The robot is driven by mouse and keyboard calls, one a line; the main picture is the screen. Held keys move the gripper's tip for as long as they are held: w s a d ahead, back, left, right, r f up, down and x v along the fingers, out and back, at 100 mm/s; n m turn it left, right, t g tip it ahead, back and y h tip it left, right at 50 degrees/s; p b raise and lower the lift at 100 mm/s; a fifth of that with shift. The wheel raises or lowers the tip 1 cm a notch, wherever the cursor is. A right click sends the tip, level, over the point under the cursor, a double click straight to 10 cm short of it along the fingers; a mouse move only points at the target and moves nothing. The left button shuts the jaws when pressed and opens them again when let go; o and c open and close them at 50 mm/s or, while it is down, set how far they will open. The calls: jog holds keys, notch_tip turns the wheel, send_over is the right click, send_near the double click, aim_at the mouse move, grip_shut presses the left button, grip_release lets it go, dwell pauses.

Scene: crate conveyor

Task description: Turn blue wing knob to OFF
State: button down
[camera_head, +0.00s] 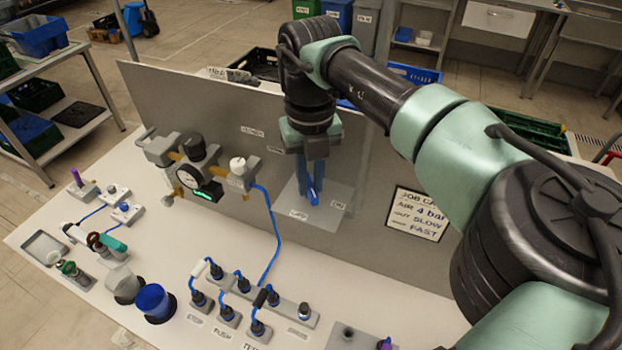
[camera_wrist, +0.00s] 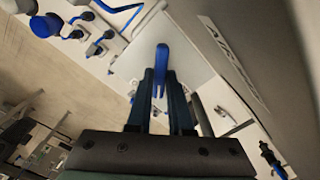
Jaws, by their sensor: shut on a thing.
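The blue wing knob (camera_head: 314,194) stands in front of a pale plate on the grey upright panel, right of the blue hose. My gripper (camera_head: 307,182) reaches down from above and is shut on the knob, its fingers on either side of the wing. In the wrist view the blue wing (camera_wrist: 161,58) shows between and beyond the fingertips of my gripper (camera_wrist: 160,82). Two small labels, one at the lower left (camera_head: 298,214) and one at the right (camera_head: 338,205), are too small to read surely. The fingers hide part of the knob.
A regulator with a round gauge (camera_head: 203,175) and a white knob (camera_head: 238,166) stand left of the plate. A job card (camera_head: 418,214) is on the panel at right. Blue hoses and connectors (camera_head: 243,285) and a blue cup (camera_head: 153,301) occupy the bench front.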

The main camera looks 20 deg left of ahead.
aim_at(309, 185)
jog(key=m, duration=0.4)
jog(key=shift+a+b, duration=0.1)
jog(key=shift+b, duration=0.25)
jog(key=shift+r+m, duration=0.1)
jog(key=shift+m, duration=1.8)
jog(key=c, duration=0.8)
grip_release()
jog(key=shift+b, duration=0.3)
notch_tip(309, 185, up, 13)
jog(key=shift+f+b, duration=0.1)
jog(key=shift+b, duration=1.1)
